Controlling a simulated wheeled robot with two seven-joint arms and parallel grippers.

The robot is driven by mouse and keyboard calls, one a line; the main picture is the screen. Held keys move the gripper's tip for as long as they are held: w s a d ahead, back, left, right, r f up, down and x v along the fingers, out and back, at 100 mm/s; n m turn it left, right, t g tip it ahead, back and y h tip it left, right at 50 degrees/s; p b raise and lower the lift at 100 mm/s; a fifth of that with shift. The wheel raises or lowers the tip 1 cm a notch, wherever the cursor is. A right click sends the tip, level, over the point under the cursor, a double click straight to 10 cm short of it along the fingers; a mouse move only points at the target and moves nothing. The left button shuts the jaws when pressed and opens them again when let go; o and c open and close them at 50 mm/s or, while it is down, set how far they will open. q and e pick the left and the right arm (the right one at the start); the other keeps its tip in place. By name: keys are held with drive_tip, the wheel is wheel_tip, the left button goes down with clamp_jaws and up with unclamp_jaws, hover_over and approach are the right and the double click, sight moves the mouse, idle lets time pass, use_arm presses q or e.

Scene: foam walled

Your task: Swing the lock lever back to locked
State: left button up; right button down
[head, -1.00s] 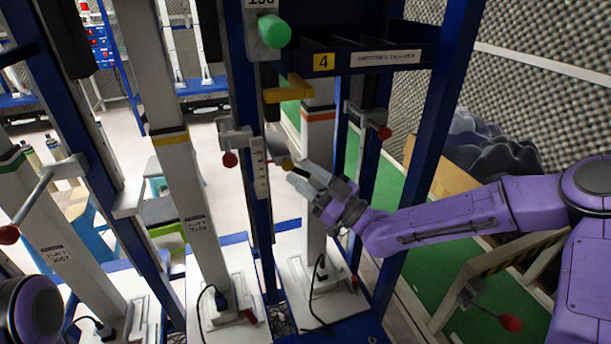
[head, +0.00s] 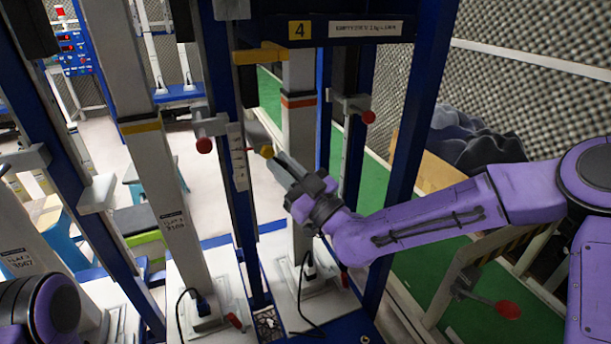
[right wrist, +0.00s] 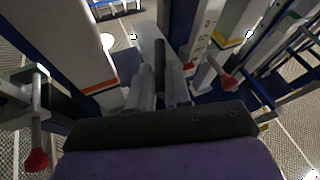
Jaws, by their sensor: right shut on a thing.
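A lever with a small yellow knob (head: 267,152) shows at the tips of my right gripper (head: 279,162), beside the upright post with the orange band (head: 298,101). My right gripper is shut on this lever. In the right wrist view, a dark bar (right wrist: 160,62) runs between the two grey fingers of my gripper (right wrist: 163,85). Most of the lever is hidden by the fingers, so its exact angle cannot be told. My left gripper is out of view.
Red-knobbed levers stand left (head: 204,145), right (head: 368,117) and low at the right (head: 508,309). A blue frame post (head: 415,130) rises behind my right arm. A shelf with a yellow 4 label (head: 299,30) hangs above. A white scale strip (head: 238,157) is left of the gripper.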

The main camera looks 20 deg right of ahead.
drive_tip(key=shift+a, duration=0.15)
drive_tip(key=c, duration=1.1)
unclamp_jaws()
drive_tip(key=shift+a, duration=0.1)
drive_tip(key=shift+s+d+f, duration=0.2)
drive_tip(key=shift+s+d, duration=0.05)
drive_tip(key=b+v, duration=0.1)
drive_tip(key=v, duration=0.9)
drive_tip(key=shift+a+b, duration=0.1)
drive_tip(key=shift+b, duration=0.2)
